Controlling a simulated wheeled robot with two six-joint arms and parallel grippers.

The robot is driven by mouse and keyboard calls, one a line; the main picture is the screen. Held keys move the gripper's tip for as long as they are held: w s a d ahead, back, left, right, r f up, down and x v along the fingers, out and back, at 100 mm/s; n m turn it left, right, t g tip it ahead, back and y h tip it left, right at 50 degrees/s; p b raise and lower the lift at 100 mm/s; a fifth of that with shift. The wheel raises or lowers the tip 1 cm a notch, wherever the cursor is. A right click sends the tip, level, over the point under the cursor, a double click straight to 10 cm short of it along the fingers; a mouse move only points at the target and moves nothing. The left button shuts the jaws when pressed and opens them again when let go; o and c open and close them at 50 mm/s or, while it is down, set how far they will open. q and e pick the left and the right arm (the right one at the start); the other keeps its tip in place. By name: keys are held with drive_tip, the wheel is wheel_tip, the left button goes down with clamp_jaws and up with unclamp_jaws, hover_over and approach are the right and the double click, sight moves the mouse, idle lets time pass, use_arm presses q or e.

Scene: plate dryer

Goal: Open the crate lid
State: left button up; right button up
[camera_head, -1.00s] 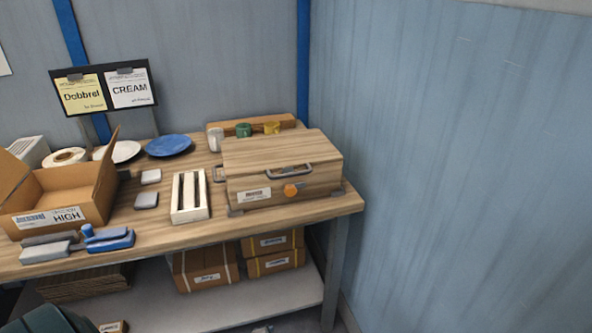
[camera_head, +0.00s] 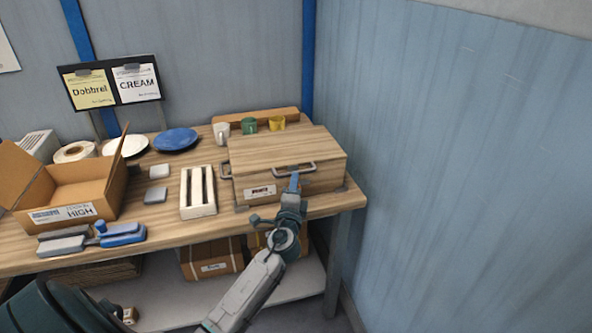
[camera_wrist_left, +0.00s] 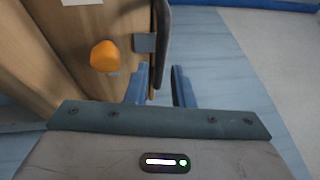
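The wooden crate (camera_head: 262,190) stands at the right end of the workbench, and its flat lid (camera_head: 280,145) is closed. A grey handle (camera_head: 310,166) is on its front and another handle (camera_head: 225,170) on its left side. My left gripper (camera_head: 294,182) is in front of the crate, at the front handle. In the left wrist view the two blue fingers (camera_wrist_left: 161,86) are apart, with the dark handle bar (camera_wrist_left: 161,40) by the gap. I cannot tell whether they touch it. The orange knob (camera_wrist_left: 104,56) shows there; in the head view my gripper hides it. My right gripper is not in view.
A white slotted rack (camera_head: 198,208) stands left of the crate. Mugs (camera_head: 249,125) stand behind it. An open cardboard box (camera_head: 85,192), blue plate (camera_head: 176,139) and blue-grey tools (camera_head: 122,235) are further left. A blue wall (camera_head: 460,180) rises close on the right.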

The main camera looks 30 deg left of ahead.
use_arm(q)
drive_tip(key=x, duration=0.4)
drive_tip(key=shift+w+a+p, duration=0.15)
drive_tip(key=shift+w+p, duration=0.25)
clamp_jaws()
